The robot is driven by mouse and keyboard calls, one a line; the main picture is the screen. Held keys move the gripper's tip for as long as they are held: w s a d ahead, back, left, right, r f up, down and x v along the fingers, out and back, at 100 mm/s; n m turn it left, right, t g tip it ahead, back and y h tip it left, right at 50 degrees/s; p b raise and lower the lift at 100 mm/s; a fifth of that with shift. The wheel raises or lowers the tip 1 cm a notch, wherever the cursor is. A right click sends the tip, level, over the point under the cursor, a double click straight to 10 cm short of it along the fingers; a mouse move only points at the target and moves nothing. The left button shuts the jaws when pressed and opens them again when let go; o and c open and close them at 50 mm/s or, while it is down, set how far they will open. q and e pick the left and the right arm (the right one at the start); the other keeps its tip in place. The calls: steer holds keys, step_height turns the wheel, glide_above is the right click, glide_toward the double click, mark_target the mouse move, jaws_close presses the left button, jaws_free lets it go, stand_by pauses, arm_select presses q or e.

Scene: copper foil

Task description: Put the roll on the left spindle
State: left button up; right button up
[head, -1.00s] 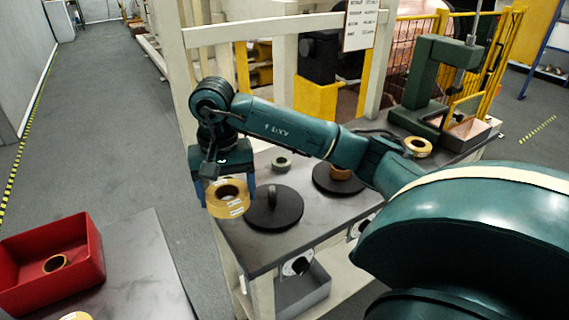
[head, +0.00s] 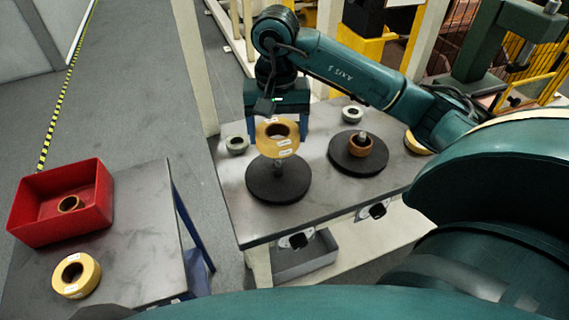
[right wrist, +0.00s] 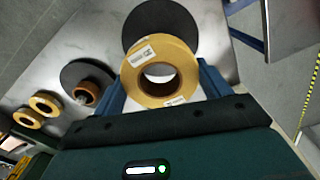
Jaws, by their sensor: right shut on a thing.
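My right gripper (head: 277,128) is shut on a yellow tape roll (head: 266,142) with white labels, a blue finger on each side. The peg is hidden there. My left gripper is out of view.
The right spindle (head: 340,158) carries a brown roll (head: 361,149). Grey rings (head: 352,108) and another yellow roll (head: 412,144) lie on the bench (head: 232,205). A red bin (head: 35,232) and a yellow roll (head: 88,281) are on the near table (head: 140,230).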

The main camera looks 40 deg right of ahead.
mark_target(278, 164)
step_height(278, 164, down, 5)
steer(key=shift+a+f, duration=0.1)
steer(key=shift+f, duration=0.05)
step_height(278, 164, down, 4)
steer(key=shift+r+p, duration=0.15)
steer(key=shift+p, duration=0.35)
steer(key=shift+f, duration=0.3)
steer(key=o, duration=1)
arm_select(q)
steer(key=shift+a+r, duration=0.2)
arm_select(e)
steer(key=shift+o, duration=0.2)
steer(key=shift+r, duration=0.1)
